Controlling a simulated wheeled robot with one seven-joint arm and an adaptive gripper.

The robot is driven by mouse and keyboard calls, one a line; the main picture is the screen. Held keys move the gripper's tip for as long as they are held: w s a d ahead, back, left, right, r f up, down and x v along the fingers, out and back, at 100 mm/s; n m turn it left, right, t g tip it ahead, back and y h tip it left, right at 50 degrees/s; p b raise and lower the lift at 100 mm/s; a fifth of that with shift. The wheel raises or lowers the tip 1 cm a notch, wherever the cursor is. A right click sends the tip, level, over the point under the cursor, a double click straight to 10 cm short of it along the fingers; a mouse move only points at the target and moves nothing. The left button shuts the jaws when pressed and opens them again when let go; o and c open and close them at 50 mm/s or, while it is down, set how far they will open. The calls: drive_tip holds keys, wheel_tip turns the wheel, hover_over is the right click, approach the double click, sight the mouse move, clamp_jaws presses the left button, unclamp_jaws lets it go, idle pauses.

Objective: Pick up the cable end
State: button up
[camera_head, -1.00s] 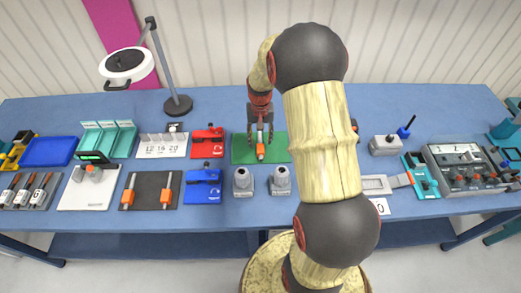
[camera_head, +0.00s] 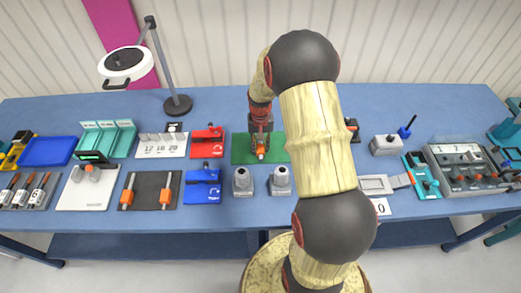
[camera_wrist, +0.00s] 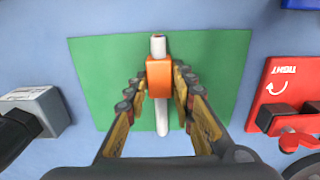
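The cable end is a white rod with an orange block around its middle; it lies on a green mat. It shows in the wrist view (camera_wrist: 159,78), and its orange part shows in the head view (camera_head: 261,155). The green mat (camera_wrist: 100,65) lies flat under it. My gripper (camera_wrist: 160,84) is low over the mat, its two fingers on either side of the orange block. Narrow gaps seem to show between the fingertips and the block, so it looks open. In the head view my gripper (camera_head: 261,147) partly hides the mat.
A red block (camera_head: 207,140) and a blue block (camera_head: 203,186) stand left of the mat. Two grey fittings (camera_head: 243,181) stand in front of it. A lamp (camera_head: 177,104) stands at the back left. My arm hides part of the table right of the mat.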

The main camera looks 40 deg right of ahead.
clamp_jaws()
idle(0.3)
